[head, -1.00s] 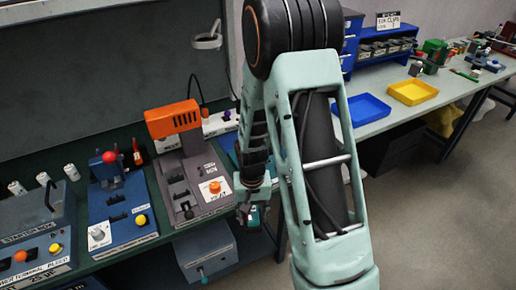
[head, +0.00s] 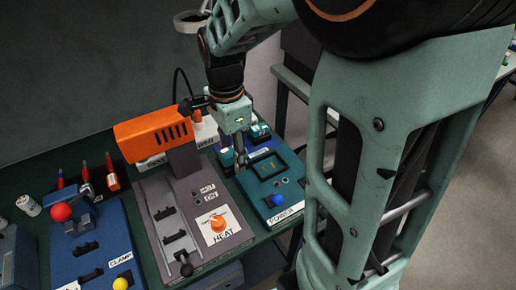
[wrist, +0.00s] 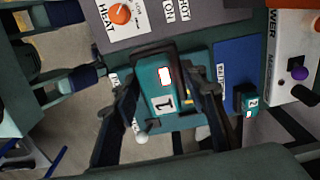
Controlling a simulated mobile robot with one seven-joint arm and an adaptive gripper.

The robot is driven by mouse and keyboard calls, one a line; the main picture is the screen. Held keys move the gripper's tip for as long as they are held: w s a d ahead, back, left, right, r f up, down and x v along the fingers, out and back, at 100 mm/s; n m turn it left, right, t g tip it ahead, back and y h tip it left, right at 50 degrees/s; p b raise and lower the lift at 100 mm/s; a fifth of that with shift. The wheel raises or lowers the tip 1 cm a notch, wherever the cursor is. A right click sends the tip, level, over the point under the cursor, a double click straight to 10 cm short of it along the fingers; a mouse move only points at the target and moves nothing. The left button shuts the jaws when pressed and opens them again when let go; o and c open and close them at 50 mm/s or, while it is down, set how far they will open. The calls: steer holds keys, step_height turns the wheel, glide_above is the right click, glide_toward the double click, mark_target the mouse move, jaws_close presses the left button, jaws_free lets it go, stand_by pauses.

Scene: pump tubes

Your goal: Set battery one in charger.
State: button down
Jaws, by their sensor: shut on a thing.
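Battery one is a teal block with a white label reading 1, in the wrist view (wrist: 163,88). My gripper (wrist: 160,130) is shut on it, with a finger on each side. In the head view my gripper (head: 238,158) points down at the back left of a teal unit (head: 290,192) with a blue knob and a POWER label, which looks like the charger. I cannot tell whether the battery touches it. The battery is mostly hidden by the gripper in the head view. A second teal battery marked 2 (wrist: 248,101) is in the wrist view, beside a blue pad (wrist: 232,62).
A grey heat station (head: 190,215) with an orange head (head: 155,135) stands close on the left. A blue clamp station (head: 85,250) is farther left. Screwdrivers (head: 85,172) stand behind it. The bench edge is just right of the teal unit.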

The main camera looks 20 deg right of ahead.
steer(key=shift+w+d, duration=0.2)
steer(key=shift+d, duration=0.15)
steer(key=w+d+f, duration=0.2)
steer(key=d+f, duration=0.1)
steer(key=w+d+f, duration=0.2)
steer(key=d, duration=0.2)
steer(key=w+d+f+p, duration=0.1)
steer(key=d+f, duration=0.2)
steer(key=d, duration=0.1)
steer(key=shift+w+f, duration=0.3)
steer(key=shift+w, duration=0.1)
steer(key=shift+w+d+f, duration=0.1)
steer(key=shift+d+f, duration=0.15)
steer(key=shift+f, duration=0.2)
step_height(320, 180, down, 3)
steer(key=shift+w+f, duration=0.15)
steer(key=shift+d, duration=0.1)
